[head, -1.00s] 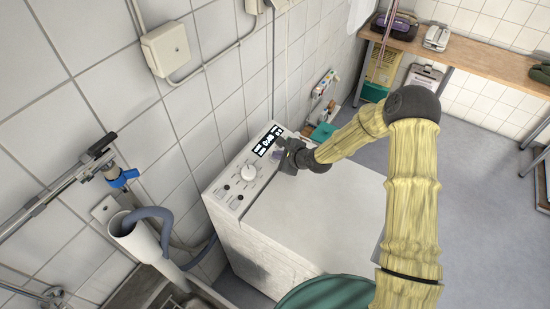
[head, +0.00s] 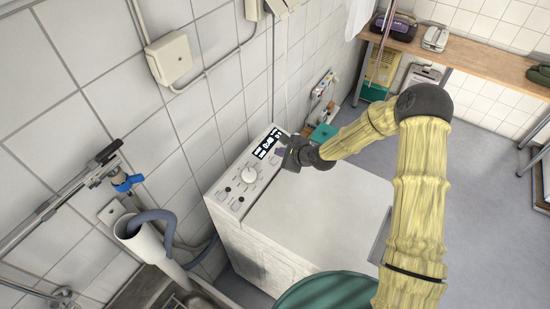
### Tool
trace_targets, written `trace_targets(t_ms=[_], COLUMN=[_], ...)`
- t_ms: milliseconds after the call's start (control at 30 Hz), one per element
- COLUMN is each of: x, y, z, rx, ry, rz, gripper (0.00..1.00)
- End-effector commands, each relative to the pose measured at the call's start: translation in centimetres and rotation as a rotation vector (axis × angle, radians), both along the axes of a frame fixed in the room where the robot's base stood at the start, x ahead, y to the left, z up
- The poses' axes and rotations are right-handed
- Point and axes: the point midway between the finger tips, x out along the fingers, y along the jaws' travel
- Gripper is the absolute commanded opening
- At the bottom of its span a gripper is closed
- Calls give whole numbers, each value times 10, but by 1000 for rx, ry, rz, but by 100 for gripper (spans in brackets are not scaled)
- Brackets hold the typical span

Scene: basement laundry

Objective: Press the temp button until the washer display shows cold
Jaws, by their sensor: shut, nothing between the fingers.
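The washer (head: 318,215) is a white top-surfaced machine against the tiled wall. Its sloped control panel (head: 228,196) carries a white round dial (head: 249,175), several small buttons and a dark display (head: 266,145) with white segments too small to read. My gripper (head: 284,150) is shut and empty at the right end of the panel, close beside the display. Its fingertips are small and dark, and I cannot tell whether they touch the panel. The temp button cannot be picked out; the gripper may hide part of the panel's right end.
A grey drain hose and white pipe (head: 142,243) stand left of the washer by a sink. A green round lid or tub (head: 325,292) is at the front. A wooden bench (head: 470,55) stands at the back right. The washer's top is clear.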

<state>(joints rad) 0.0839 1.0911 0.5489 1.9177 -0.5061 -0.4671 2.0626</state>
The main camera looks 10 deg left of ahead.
Motion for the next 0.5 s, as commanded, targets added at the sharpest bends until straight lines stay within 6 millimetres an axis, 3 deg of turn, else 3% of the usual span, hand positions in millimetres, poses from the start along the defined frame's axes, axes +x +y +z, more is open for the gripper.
trace_targets(t_ms=[233, 500], x=[-2, -3], y=[-6, -7], z=[23, 25], rx=[1, 0], ry=[1, 1], rz=[-1, -1], gripper=[0, 0])
